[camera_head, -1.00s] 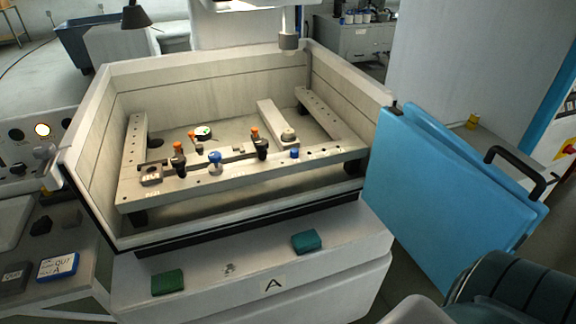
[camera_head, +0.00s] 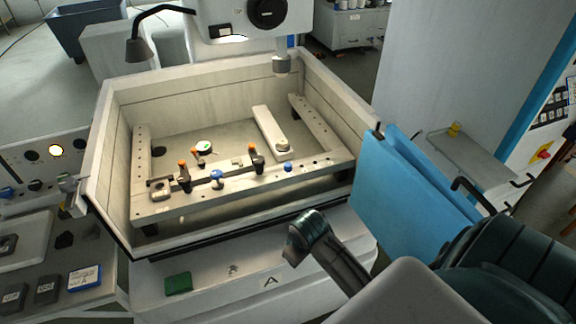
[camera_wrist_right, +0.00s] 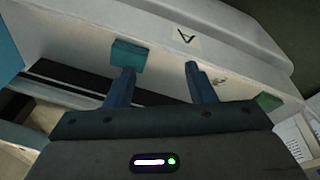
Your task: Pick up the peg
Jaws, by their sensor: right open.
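No thing is plainly marked as the peg. A small grey item (camera_head: 233,269) lies on the pale front ledge beside the letter A label (camera_head: 270,282); I cannot tell whether it is the peg. It also shows faintly in the right wrist view (camera_wrist_right: 217,81), just past the right-hand finger. My right gripper (camera_wrist_right: 160,78) is open with nothing between its fingers, over the ledge. In the head view my right arm reaches in from the lower right and ends above the ledge, right of the item. My left gripper is out of view.
A green block (camera_head: 178,283) lies on the ledge; a second (camera_wrist_right: 128,55) is near the left-hand finger. Behind stands an open tank (camera_head: 110,150) with a clamping bar (camera_head: 200,202) bearing orange and blue knobs. A blue door (camera_head: 400,205) stands at right.

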